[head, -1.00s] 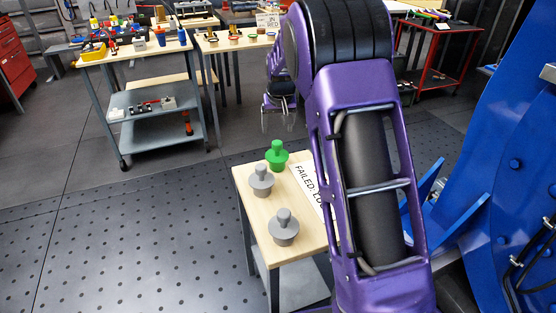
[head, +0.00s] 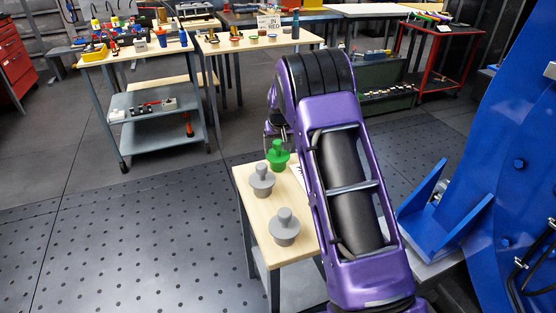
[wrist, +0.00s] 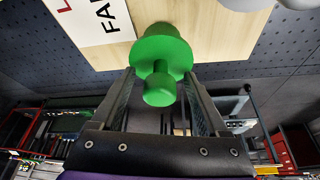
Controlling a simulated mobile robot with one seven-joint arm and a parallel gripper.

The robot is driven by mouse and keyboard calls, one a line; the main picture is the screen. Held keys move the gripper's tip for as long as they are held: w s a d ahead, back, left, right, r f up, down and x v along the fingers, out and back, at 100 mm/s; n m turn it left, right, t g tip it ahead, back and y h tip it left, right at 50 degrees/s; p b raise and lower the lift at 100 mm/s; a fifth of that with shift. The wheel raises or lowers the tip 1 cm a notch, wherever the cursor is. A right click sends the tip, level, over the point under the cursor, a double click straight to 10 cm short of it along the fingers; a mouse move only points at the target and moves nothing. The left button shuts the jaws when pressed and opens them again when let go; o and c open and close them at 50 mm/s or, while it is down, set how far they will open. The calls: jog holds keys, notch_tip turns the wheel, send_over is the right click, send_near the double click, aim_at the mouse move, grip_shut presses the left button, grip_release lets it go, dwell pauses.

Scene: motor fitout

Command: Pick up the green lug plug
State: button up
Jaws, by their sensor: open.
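The green lug plug (head: 279,156) stands upright at the far edge of the small wooden-topped table (head: 263,208). In the wrist view the green plug (wrist: 161,48) has its knob towards my gripper (wrist: 160,76). The two fingers are open, one on each side of the knob, with visible gaps. They do not appear to grip it. In the head view my gripper is partly hidden behind my arm, just behind and above the plug.
Two grey plugs, one (head: 262,181) close to the green one and one (head: 284,228) nearer me, stand on the same table. A lettered sign (wrist: 92,18) lies beside the green plug. A blue bracketed structure (head: 500,190) rises at the right. Floor at the left is clear.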

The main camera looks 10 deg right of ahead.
grip_shut()
dwell(0.3)
jog(key=shift+r, duration=0.15)
